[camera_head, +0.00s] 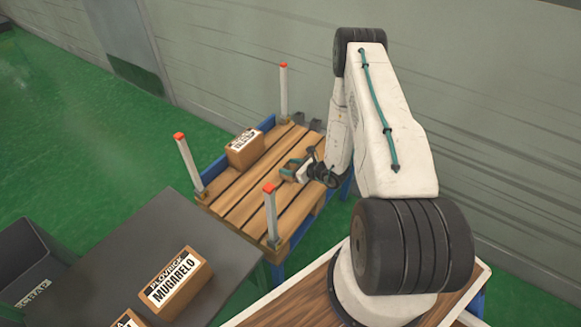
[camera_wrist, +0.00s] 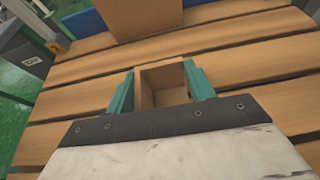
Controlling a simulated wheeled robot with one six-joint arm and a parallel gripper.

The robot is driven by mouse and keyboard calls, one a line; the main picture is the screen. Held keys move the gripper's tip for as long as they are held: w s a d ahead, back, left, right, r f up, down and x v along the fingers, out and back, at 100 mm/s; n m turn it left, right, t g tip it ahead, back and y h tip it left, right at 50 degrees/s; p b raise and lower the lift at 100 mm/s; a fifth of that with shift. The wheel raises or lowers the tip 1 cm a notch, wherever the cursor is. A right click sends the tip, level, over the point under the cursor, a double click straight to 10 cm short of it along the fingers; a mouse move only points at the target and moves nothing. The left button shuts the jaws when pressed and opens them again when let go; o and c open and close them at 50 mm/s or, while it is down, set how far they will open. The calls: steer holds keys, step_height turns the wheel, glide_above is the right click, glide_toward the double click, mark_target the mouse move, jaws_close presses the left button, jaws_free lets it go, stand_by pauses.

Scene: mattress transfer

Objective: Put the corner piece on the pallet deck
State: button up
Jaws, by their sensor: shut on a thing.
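The pallet deck (camera_head: 240,205) is made of light wooden slats and also fills most of the wrist view (camera_wrist: 265,62). My gripper (camera_head: 292,170) is over its right part, with teal fingers on either side of the brown corner piece (camera_wrist: 163,82). In the wrist view my gripper (camera_wrist: 160,80) is shut on this piece, which shows brown walls around a hollow. The piece is low over the slats; I cannot tell whether it touches them. In the head view it is small and partly hidden by the fingers.
A labelled carton (camera_head: 246,149) stands on the deck's far left part, also in the wrist view (camera_wrist: 142,18). Red-capped posts (camera_head: 270,212) rise at the pallet's corners. A dark table (camera_head: 140,240) with cartons (camera_head: 176,283) is at front left. The deck's near left slats are bare.

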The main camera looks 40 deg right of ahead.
steer(key=o, duration=0.9)
steer(key=shift+f, duration=0.1)
steer(key=shift+o, duration=0.2)
